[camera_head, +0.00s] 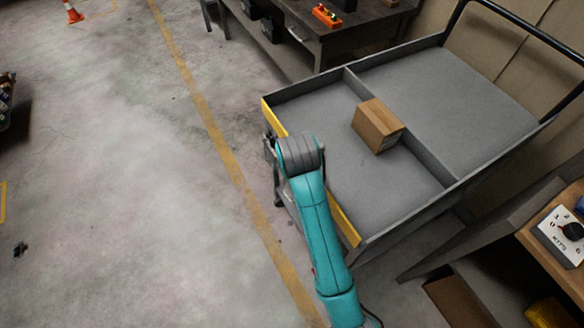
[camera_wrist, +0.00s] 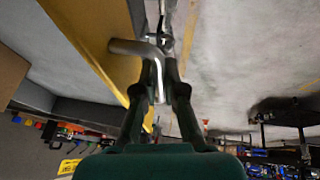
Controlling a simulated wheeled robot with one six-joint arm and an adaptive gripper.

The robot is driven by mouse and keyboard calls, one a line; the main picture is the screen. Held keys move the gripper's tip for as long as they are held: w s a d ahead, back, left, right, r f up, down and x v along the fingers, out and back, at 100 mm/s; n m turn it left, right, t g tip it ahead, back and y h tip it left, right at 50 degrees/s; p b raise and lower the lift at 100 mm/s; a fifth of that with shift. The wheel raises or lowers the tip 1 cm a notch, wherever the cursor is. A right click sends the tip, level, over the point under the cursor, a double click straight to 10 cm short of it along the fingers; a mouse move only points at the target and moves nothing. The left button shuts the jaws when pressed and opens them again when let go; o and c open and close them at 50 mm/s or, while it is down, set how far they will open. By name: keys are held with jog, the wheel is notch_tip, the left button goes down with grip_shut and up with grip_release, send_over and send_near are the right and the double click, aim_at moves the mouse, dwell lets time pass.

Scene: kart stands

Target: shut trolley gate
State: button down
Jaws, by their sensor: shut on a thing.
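The grey trolley (camera_head: 449,184) has a yellow gate (camera_head: 344,221) along its left end. The gate's yellow strip runs nearly from corner to corner of that end, with its middle hidden behind my arm. I cannot tell whether it is fully closed or latched. In the wrist view the yellow gate (camera_wrist: 92,30) fills the upper left, with a bent metal handle (camera_wrist: 128,47) on it. My gripper (camera_wrist: 163,77) is shut on this handle, its fingers on either side. In the head view my wrist hides the fingers and the handle.
A cardboard box (camera_head: 378,126) sits on the trolley deck beside a low divider. A dark workbench (camera_head: 345,32) stands behind, and a wooden-topped bench (camera_head: 545,235) with a dial box is at right. The floor left of the yellow line is mostly clear; a cone (camera_head: 73,12) stands far off.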

jog(key=c, duration=1.5)
grip_release()
jog(key=shift+v, duration=3.75)
